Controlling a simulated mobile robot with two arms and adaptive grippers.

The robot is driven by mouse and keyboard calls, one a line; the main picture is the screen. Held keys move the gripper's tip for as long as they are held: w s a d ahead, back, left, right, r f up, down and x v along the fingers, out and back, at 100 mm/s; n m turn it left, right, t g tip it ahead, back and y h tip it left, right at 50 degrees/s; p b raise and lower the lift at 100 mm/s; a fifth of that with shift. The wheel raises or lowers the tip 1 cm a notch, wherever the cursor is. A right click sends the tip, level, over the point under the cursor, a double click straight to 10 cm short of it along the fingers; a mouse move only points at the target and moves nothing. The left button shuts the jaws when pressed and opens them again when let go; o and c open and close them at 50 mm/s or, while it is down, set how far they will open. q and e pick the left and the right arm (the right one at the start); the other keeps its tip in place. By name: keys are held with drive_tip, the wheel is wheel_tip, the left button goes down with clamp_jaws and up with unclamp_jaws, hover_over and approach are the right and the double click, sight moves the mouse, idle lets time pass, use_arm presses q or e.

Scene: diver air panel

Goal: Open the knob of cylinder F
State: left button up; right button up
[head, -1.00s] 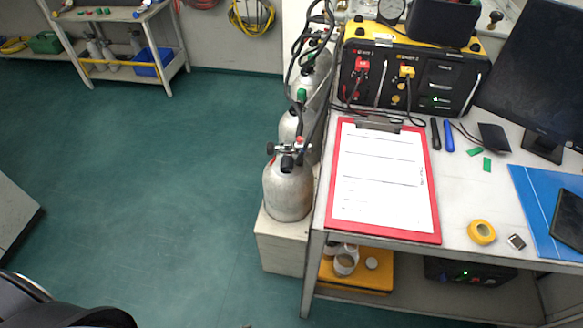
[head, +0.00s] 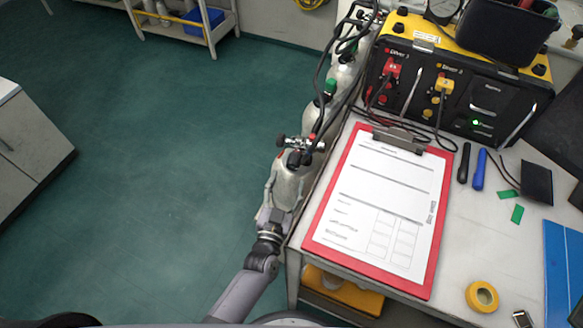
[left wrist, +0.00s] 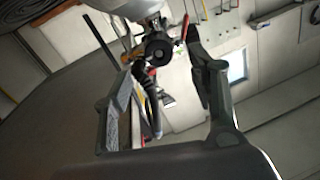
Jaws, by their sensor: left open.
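Several grey cylinders stand in a row along the table's left edge; I can read no letters on them. The nearest cylinder (head: 288,184) has a valve on top with a black knob (head: 281,141) at its left and black hoses. My left gripper (head: 270,207) is beside this cylinder's body, below the valve; its fingers are hard to make out in the head view. In the left wrist view my left gripper (left wrist: 164,62) is open, with a round black knob (left wrist: 158,50) ahead between the fingertips; contact cannot be told. My right gripper is not in view.
The table to the right holds a red clipboard (head: 318,232), a black and yellow panel box (head: 460,90), yellow tape (head: 482,296) and two torches. Hoses (head: 322,85) hang over the cylinders. The green floor (head: 150,170) to the left is clear.

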sight(292, 167)
use_arm(q)
drive_tip(key=x, duration=0.4)
drive_tip(key=shift+w+d, duration=0.15)
drive_tip(key=shift+w, duration=0.2)
drive_tip(key=shift+w+d, duration=0.15)
drive_tip(key=shift+w, duration=0.5)
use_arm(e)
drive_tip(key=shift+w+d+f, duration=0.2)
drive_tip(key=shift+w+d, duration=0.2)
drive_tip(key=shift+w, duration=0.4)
use_arm(q)
drive_tip(key=shift+c, duration=0.3)
drive_tip(key=c, duration=1.1)
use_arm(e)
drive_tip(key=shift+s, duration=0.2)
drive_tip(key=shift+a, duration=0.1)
use_arm(q)
drive_tip(key=n, duration=0.3)
drive_tip(key=shift+f+b, duration=0.1)
drive_tip(key=shift+b, duration=0.3)
drive_tip(key=shift+n, duration=1.8)
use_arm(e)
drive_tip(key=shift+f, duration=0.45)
